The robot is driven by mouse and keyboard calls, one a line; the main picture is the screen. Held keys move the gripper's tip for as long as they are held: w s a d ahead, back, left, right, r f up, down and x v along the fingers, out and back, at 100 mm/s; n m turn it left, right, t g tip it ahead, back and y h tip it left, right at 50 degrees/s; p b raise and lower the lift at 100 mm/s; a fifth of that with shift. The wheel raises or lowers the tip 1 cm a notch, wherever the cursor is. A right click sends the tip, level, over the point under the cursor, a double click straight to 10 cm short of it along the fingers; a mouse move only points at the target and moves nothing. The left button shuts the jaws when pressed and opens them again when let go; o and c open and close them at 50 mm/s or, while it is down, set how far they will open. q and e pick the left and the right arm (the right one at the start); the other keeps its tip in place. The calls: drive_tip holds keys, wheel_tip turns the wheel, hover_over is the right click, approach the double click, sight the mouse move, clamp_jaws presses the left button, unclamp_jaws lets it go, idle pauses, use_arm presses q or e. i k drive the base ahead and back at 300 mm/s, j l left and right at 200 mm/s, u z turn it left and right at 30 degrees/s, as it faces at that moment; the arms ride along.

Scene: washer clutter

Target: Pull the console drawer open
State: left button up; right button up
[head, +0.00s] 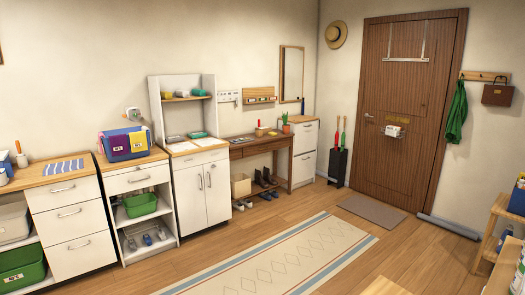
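The console (279,143) is a dark brown wooden table against the back wall, between the white cabinet and the white shoe cabinet. Its drawer front (256,150) lies just under the top and looks closed, though it is small and far away. I cannot make out a handle. Neither of my grippers is in view.
A white cabinet (203,190) with a hutch stands left of the console. Boots (265,179) and a tan box (240,186) sit under the console. A long rug (275,262) lies on the open floor in front. A wooden door (403,110) is at right.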

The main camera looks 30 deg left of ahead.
sight(258, 149)
drive_tip(key=i+j+u, duration=0.4)
drive_tip(key=j, duration=0.25)
drive_tip(key=i+j+u, duration=0.25)
drive_tip(key=j+u, duration=0.15)
drive_tip(key=j, duration=0.2)
drive_tip(key=i+j+u, duration=0.75)
drive_tip(key=i, duration=0.15)
drive_tip(key=i+l+z, duration=0.1)
drive_tip(key=i+z, duration=0.7)
drive_tip(key=i, duration=0.15)
drive_tip(key=i+j+z, duration=0.25)
drive_tip(key=i+z, duration=0.2)
drive_tip(key=i, duration=0.6)
drive_tip(key=i+l+u, duration=0.1)
drive_tip(key=i, duration=0.45)
drive_tip(key=i+l+u, duration=0.1)
drive_tip(key=i, duration=0.5)
